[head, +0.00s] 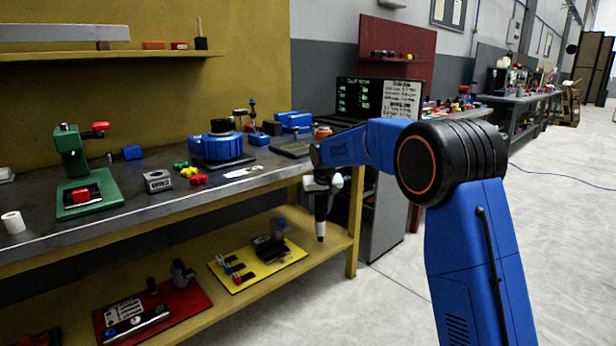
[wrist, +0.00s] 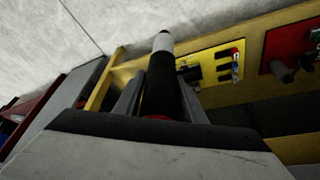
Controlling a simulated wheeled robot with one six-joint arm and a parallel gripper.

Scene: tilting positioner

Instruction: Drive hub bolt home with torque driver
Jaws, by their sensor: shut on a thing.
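My gripper (head: 322,184) hangs pointing down just off the front right end of the workbench. It is shut on the torque driver (head: 321,212), a dark, narrow tool held upright with its tip downward. In the wrist view the driver (wrist: 160,85) shows as a black barrel with a pale tip and some red near the jaws. The blue tilting positioner (head: 214,148) stands on the bench, left of and behind my gripper. It has a dark round part (head: 222,125) on top, which may be the hub. I cannot make out the hub bolt at this size.
A green press (head: 70,160), a grey block (head: 158,181) and small coloured parts (head: 187,172) stand on the bench (head: 130,207). The lower shelf holds a yellow board (head: 235,284) and a red board (head: 185,300). A grey cabinet (head: 385,225) stands right of the bench; open floor (head: 570,260) lies further right.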

